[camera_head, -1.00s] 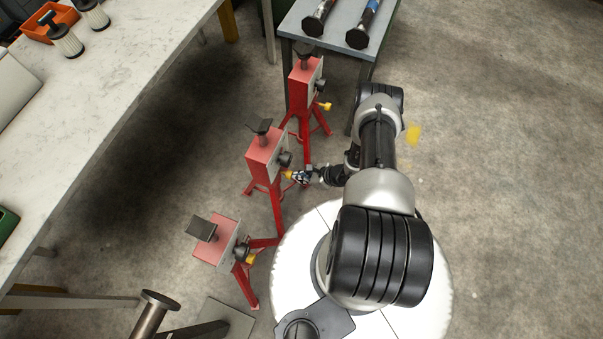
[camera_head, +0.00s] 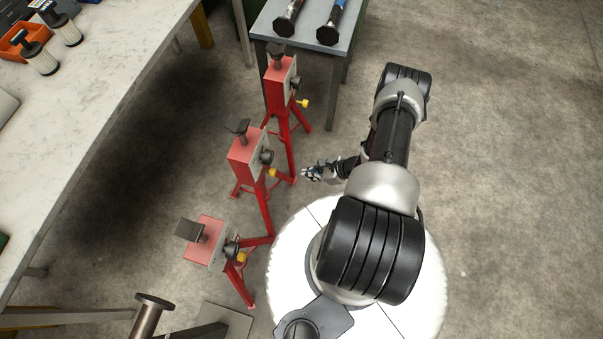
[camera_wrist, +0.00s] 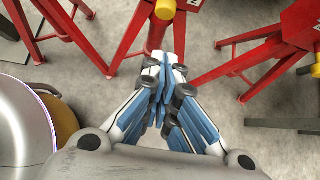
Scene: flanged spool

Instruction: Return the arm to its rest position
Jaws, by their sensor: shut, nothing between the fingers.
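My gripper (camera_head: 312,174) is at the end of my bent arm, to the right of the middle red stand (camera_head: 247,154) and apart from it. In the wrist view my gripper (camera_wrist: 163,82) has its blue and white fingers together, with nothing between them. Beyond the fingertips a red stand post with a yellow knob (camera_wrist: 165,9) shows close by in that picture. My arm reaches up and over my round white base in the head view.
Two more red stands, a far one (camera_head: 281,84) and a near one (camera_head: 207,241), line up left of my arm. A grey table (camera_head: 303,48) bears two dark flanged spools. A long pale workbench (camera_head: 100,88) fills the left. The floor on the right is clear.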

